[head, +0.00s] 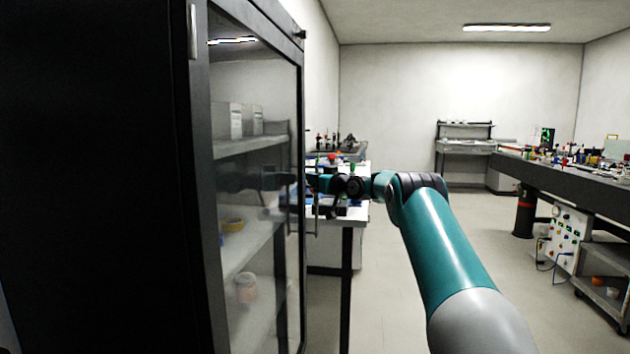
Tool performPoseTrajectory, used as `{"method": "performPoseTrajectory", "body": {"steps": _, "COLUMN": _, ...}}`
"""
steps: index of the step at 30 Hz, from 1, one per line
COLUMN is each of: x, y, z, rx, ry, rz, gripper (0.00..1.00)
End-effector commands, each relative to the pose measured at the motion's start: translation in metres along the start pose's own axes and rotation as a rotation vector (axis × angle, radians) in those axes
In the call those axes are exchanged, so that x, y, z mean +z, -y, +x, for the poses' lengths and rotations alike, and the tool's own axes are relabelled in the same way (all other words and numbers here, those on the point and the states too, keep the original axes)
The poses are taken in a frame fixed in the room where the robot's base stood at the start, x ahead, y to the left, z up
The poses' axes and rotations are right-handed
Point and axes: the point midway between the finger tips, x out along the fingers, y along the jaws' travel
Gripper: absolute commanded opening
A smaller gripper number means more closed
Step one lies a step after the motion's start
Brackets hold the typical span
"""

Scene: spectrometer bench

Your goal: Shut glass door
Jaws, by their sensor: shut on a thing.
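The glass door (262,75) has a black frame and fronts the tall dark cabinet (95,180) at left, seen at a steep angle. Whether it is flush or slightly ajar is unclear. Its thin vertical handle (317,222) is at the far edge of the door. My teal and grey arm reaches in from the lower right. My gripper (313,183) is at the handle and shut on it; the fingers are small and dark, so the exact grip is hard to see. The glass reflects the arm.
A table (357,217) with lab items stands just beyond the door. A long bench (600,185) and a cart (606,298) are at right. The middle floor is clear.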

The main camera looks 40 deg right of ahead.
Motion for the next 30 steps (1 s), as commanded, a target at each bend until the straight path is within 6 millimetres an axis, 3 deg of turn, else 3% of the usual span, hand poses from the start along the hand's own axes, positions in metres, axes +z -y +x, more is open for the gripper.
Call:
{"method": "performPoseTrajectory", "body": {"steps": 3, "x": -0.002, "y": 0.008, "z": 0.004, "rx": -0.016, "ry": -0.004, "rz": 0.0, "gripper": 0.0}}
{"method": "performPoseTrajectory", "body": {"steps": 4, "x": -0.002, "y": 0.008, "z": 0.004, "rx": -0.016, "ry": -0.004, "rz": 0.0, "gripper": 0.15}}
{"method": "performPoseTrajectory", "body": {"steps": 7, "x": -0.002, "y": 0.008, "z": 0.004, "rx": -0.016, "ry": -0.004, "rz": 0.0, "gripper": 0.37}}
{"method": "performPoseTrajectory", "body": {"steps": 20, "x": -0.001, "y": 0.007, "z": 0.0, "rx": -0.017, "ry": -0.001, "rz": 0.002, "gripper": 0.37}}
{"method": "performPoseTrajectory", "body": {"steps": 26, "x": 0.001, "y": 0.004, "z": -0.024, "rx": -0.011, "ry": -0.001, "rz": 0.002, "gripper": 0.37}}
{"method": "performPoseTrajectory", "body": {"steps": 30, "x": 0.001, "y": 0.001, "z": -0.054, "rx": -0.004, "ry": -0.002, "rz": 0.002, "gripper": 0.37}}
